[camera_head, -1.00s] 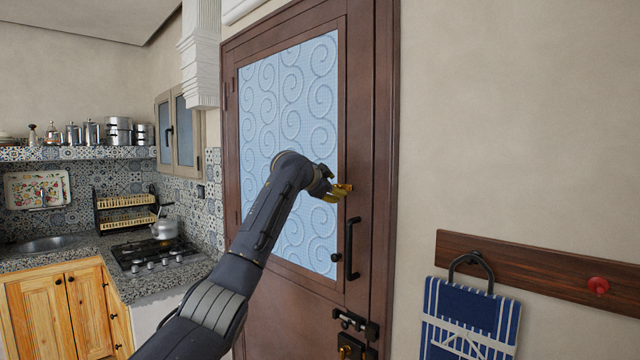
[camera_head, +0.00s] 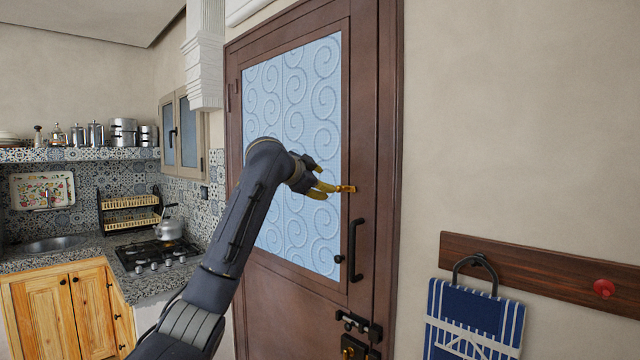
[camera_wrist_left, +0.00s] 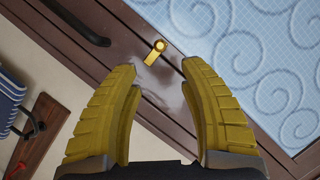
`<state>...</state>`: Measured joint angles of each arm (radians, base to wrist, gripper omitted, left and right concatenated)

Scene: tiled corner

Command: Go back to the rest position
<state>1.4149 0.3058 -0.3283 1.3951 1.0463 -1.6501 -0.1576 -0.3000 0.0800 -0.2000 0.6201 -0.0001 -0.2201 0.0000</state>
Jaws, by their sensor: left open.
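My left arm comes in from the lower left in the head view. Its gripper (camera_head: 322,180) has yellow fingers and is in front of the brown door (camera_head: 362,120), just left of a small brass latch (camera_head: 347,188). In the left wrist view the two yellow fingers (camera_wrist_left: 160,75) are spread apart with nothing between them. The brass latch (camera_wrist_left: 155,52) lies beyond their tips on the door frame, apart from them. My right gripper is not in view.
The door has a black handle (camera_head: 355,250) and a bolt (camera_head: 357,325) below. A kitchen counter with a stove (camera_head: 157,252) and kettle (camera_head: 168,228) is at left.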

